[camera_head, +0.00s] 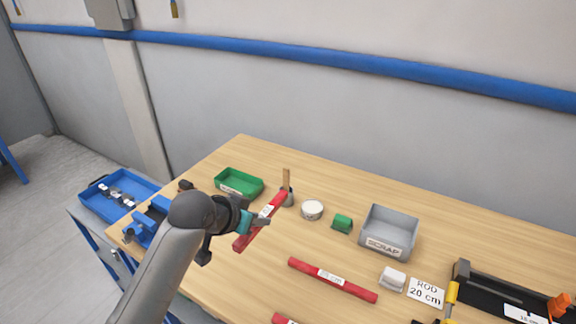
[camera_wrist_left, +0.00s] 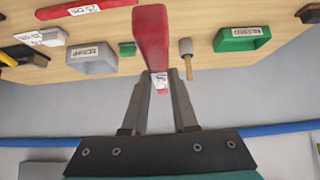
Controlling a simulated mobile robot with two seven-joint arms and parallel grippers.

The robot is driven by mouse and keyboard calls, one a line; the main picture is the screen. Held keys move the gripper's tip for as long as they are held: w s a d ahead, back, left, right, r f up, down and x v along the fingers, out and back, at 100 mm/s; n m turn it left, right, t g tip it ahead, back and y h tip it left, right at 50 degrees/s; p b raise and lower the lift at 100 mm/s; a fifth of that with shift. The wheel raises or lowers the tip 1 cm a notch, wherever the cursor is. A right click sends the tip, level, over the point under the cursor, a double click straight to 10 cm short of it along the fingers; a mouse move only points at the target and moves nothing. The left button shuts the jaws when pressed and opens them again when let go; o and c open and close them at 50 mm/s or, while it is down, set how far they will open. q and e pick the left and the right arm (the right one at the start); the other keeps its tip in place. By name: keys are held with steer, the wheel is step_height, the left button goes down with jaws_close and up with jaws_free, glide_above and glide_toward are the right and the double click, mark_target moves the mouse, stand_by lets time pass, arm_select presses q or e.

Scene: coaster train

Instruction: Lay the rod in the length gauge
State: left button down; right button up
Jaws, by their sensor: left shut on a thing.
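My left gripper (camera_head: 254,219) is shut on a red rod (camera_head: 243,242) with a white label, held slantwise above the left part of the table. A long black trough (camera_head: 484,283), apparently the length gauge, lies at the right edge of the head view, well away from the rod. It has a white label and an orange piece (camera_head: 559,304); its right end is cut off. My right gripper is not clearly seen.
Another labelled red rod (camera_head: 352,289) lies mid-table; part of a third (camera_head: 284,320) shows below. A "ROD 20 cm" card (camera_head: 426,292) lies beside the trough.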

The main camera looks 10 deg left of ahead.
arm_select(q)
steer(key=shift+s+d+b, duration=0.1)
steer(key=shift+b, duration=0.35)
steer(key=s+f+n+y+b, duration=0.2)
steer(key=s+b, duration=0.6)
steer(key=b, duration=0.6)
steer(key=shift+s+f+n+t+y, duration=0.3)
steer(key=shift+n+y, duration=0.2)
steer(key=shift+n, duration=0.5)
